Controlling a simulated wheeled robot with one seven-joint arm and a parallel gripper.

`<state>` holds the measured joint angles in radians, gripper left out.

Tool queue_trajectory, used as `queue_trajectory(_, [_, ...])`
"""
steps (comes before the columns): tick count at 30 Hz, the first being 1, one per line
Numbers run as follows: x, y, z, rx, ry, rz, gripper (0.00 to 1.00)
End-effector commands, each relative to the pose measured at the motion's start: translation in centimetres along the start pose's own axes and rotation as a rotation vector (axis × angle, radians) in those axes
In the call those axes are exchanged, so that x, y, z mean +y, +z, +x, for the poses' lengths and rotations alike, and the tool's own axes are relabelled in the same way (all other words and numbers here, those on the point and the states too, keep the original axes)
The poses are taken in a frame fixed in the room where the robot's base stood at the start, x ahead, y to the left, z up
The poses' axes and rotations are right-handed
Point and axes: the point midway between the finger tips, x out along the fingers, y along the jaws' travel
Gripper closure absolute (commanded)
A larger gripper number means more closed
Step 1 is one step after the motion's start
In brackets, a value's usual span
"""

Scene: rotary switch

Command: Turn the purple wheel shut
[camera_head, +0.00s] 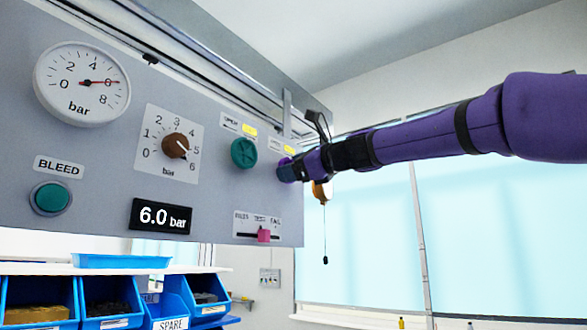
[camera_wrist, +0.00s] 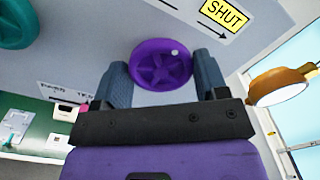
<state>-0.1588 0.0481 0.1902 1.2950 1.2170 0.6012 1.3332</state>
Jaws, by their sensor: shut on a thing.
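The purple wheel (camera_wrist: 162,65) sits on the grey panel, with spokes and a pale dot near its upper right rim. My gripper (camera_wrist: 161,70) has one finger on each side of it and is shut on it. A yellow SHUT label (camera_wrist: 224,14) with an arrow pointing right is above and right of the wheel. In the head view my gripper (camera_head: 284,171) is at the panel's right part and hides most of the wheel; only a purple sliver shows.
A teal wheel (camera_head: 243,153) is just left of my gripper. The panel (camera_head: 100,160) also carries a gauge (camera_head: 82,84), brown knob (camera_head: 175,146), green button (camera_head: 52,198), display reading 6.0 bar (camera_head: 160,216) and pink slider (camera_head: 264,235). An orange lamp (camera_wrist: 281,86) hangs right.

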Motion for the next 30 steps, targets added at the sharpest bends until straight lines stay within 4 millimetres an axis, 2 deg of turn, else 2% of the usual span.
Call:
queue_trajectory(7, [0.07,-0.20,0.06,0.003,0.003,0.065,0.57])
queue_trajectory(21, [0.08,-0.23,0.07,0.003,0.004,0.078,0.57])
queue_trajectory(22, [0.08,-0.23,0.07,0.003,0.004,0.078,0.29])
queue_trajectory(24, [0.08,-0.22,0.07,0.003,0.003,0.078,0.13])
queue_trajectory(25, [0.07,-0.20,0.07,0.003,0.003,0.077,0.08])
queue_trajectory(30, [0.03,-0.12,0.04,0.002,0.002,0.076,0.08])
